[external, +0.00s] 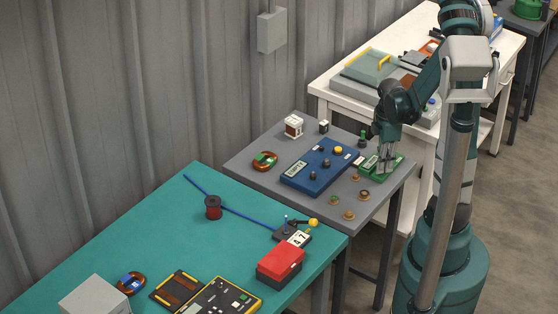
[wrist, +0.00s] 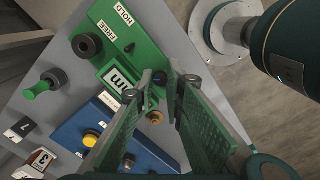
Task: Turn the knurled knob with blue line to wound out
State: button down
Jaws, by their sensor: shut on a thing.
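A green unit (external: 371,164) sits near the right corner of the grey table. In the wrist view the green unit (wrist: 145,48) carries a black round knob (wrist: 88,46), FREE and HOLD labels and a framed window (wrist: 117,77) with dark bars. My gripper (external: 385,168) points down over this unit. In the wrist view my gripper (wrist: 166,84) is closed around a small dark knob (wrist: 158,88) beside the window, with a bit of blue showing. The fingers hide much of this knob, so its line direction cannot be read.
A blue panel (external: 303,178) with several knobs, one yellow, lies beside the green unit. Several small brown round pieces (external: 348,215) lie near the table's front edge. A green-topped post (external: 363,138) and a white cube (external: 293,126) stand behind.

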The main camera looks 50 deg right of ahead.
jog(key=m, duration=0.4)
jog(key=shift+m+b, duration=0.3)
jog(key=shift+b, duration=0.05)
jog(key=m, duration=0.4)
jog(key=shift+m, duration=0.4)
jog(key=c, duration=2.7)
grip_release()
jog(key=shift+o, duration=0.2)
jog(key=shift+r, duration=0.15)
notch_tip(320, 180, up, 12)
